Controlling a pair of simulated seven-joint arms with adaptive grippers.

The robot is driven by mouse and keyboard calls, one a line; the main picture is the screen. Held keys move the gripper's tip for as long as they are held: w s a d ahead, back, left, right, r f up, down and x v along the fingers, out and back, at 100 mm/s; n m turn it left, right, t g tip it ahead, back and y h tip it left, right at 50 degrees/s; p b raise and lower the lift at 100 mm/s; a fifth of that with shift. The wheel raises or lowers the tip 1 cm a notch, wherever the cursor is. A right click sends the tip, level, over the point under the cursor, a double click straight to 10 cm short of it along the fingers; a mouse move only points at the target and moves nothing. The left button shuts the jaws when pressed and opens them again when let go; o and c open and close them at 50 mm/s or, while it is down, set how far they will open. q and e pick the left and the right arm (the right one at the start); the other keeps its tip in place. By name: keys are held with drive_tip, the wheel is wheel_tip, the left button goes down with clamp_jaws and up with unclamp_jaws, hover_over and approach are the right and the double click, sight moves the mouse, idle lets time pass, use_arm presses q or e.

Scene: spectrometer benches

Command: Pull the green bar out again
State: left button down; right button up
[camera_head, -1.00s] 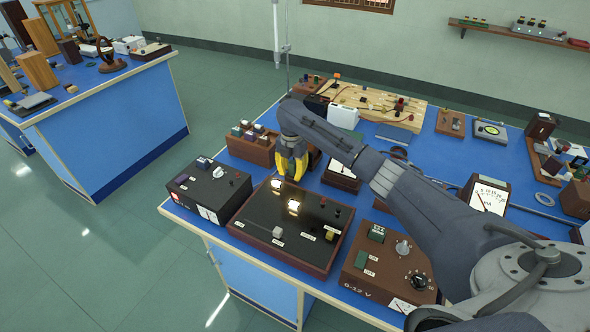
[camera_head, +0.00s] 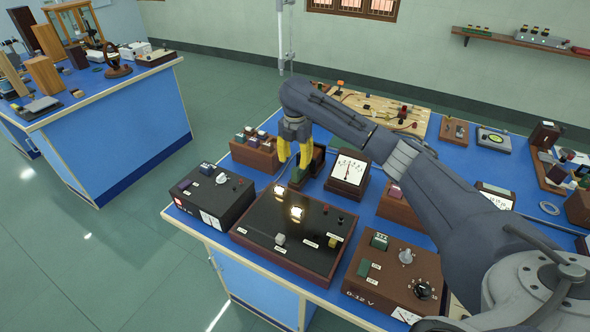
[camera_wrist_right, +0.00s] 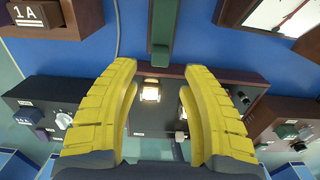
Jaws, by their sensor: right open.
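My right gripper (camera_head: 294,160) is open, its yellow fingers pointing down above the blue bench, behind the black-topped panel (camera_head: 270,226). In the right wrist view the open fingers (camera_wrist_right: 161,78) frame the panel's back edge, with nothing between them. A green bar (camera_wrist_right: 162,28) lies straight ahead of the fingertips there, upright in the picture, on a narrow dark holder. Its near end stops close to the panel's back edge, apart from both fingers. In the head view the bar's green end (camera_head: 298,176) shows just below the fingers. My left gripper is not in view.
A white-faced meter (camera_head: 349,171) stands right of the gripper and a brown rack of small blocks (camera_head: 256,153) left of it. A black box (camera_head: 211,197) and a brown 0-12 V supply (camera_head: 388,272) flank the panel. The wall shelf (camera_head: 520,39) is far off.

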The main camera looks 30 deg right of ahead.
drive_tip(key=shift+r, duration=1.6)
